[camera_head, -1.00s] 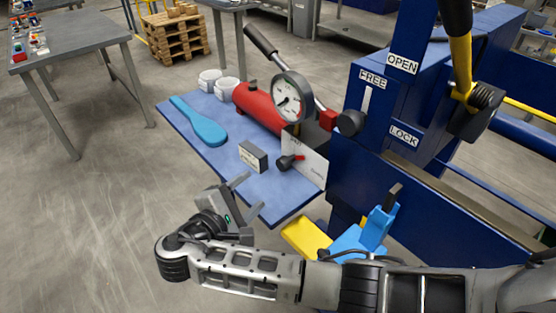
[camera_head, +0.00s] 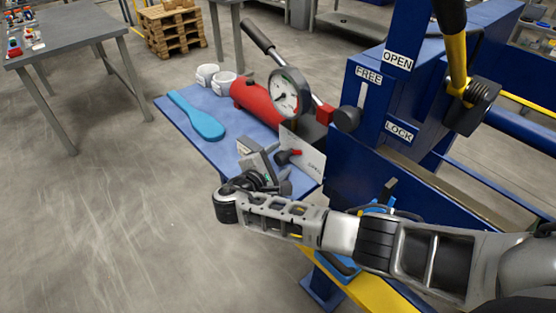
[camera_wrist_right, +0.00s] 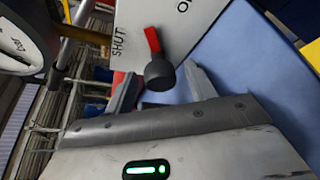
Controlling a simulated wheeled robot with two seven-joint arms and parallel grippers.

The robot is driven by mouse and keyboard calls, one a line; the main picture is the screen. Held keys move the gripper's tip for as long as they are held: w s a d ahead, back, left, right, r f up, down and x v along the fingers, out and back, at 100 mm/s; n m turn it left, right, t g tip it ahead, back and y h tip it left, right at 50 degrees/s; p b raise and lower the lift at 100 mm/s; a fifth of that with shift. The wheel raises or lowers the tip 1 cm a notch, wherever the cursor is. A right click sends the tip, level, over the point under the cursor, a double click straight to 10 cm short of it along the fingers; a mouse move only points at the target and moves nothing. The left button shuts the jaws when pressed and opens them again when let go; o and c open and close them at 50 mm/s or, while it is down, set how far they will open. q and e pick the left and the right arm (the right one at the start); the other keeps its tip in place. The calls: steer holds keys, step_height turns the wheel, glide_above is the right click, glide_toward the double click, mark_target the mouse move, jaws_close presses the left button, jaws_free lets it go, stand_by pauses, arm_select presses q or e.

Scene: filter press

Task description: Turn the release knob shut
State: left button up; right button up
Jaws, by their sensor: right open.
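The release knob (camera_head: 282,157) is black with a red pointer, in front of a white plate (camera_head: 305,153) beside the red pump cylinder. In the right wrist view the knob (camera_wrist_right: 158,74) lies between the spread fingers, near their tips. Its red pointer (camera_wrist_right: 152,40) points up in the picture, between the SHUT lettering (camera_wrist_right: 118,42) and a partly cut-off label. My right gripper (camera_head: 263,154) is open and empty, just left of the knob. I cannot tell whether a finger touches it. My left gripper is out of view.
A round gauge (camera_head: 290,93) stands above the plate. The red cylinder (camera_head: 255,103), white rolls (camera_head: 215,80) and a blue paddle (camera_head: 200,118) sit on the blue bench (camera_head: 180,125). The blue press frame (camera_head: 365,165) stands at the right.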

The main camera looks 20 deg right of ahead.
steer(key=c, duration=1)
steer(key=shift+o, duration=0.2)
steer(key=shift+n, duration=0.3)
steer(key=n+g, duration=0.2)
steer(key=n, duration=0.1)
steer(key=shift+w+a, duration=0.1)
steer(key=n+g, duration=0.3)
steer(key=n, duration=0.1)
steer(key=shift+w+h, duration=0.1)
steer(key=shift+h, duration=0.2)
steer(key=o, duration=1)
steer(key=shift+r, duration=0.1)
steer(key=shift+c, duration=0.2)
